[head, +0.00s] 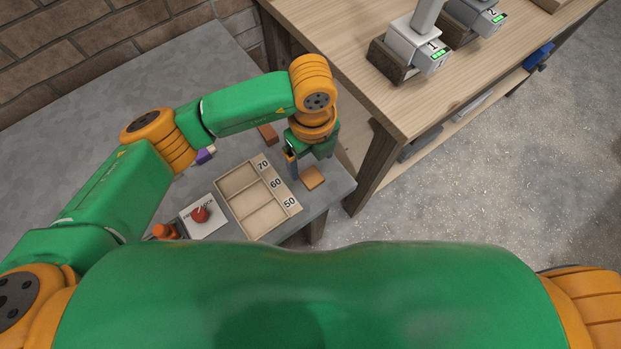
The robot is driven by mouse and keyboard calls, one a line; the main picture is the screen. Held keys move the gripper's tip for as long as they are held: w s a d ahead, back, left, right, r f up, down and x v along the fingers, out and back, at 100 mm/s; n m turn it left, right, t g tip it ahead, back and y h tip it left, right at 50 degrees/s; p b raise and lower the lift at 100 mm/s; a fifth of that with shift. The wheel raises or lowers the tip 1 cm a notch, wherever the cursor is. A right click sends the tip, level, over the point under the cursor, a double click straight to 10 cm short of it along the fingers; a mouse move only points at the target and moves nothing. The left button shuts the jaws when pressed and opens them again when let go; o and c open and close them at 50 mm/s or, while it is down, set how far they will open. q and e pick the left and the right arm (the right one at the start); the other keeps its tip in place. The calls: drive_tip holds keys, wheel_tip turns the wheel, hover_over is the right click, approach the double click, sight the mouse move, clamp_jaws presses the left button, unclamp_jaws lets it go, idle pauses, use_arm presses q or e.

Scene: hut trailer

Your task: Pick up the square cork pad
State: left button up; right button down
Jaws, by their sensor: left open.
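A small square orange-brown pad (312,178), which looks like the cork pad, lies on the grey table (80,95) near its right edge, just right of the wooden tray. My left gripper (305,165) points down right by the pad, above or beside its far side. It is open, with one finger showing at the pad's left. The other finger is hard to make out, and I cannot tell whether either touches the pad. My right gripper is not in view.
A wooden tray (233,212) with compartments marked 70, 60 and 50 stands left of the pad. A red knob (200,214) on a white plate, a brown block (268,135) and a purple item (205,155) are nearby. A wooden bench (340,45) stands close on the right.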

sight(312, 177)
use_arm(q)
wheel_tip(312, 177, down, 6)
drive_tip(key=shift+s+f+p, duration=0.15)
drive_tip(key=shift+f+p, duration=0.1)
drive_tip(key=shift+p, duration=0.75)
drive_tip(key=shift+f, duration=0.1)
drive_tip(key=c, duration=1.4)
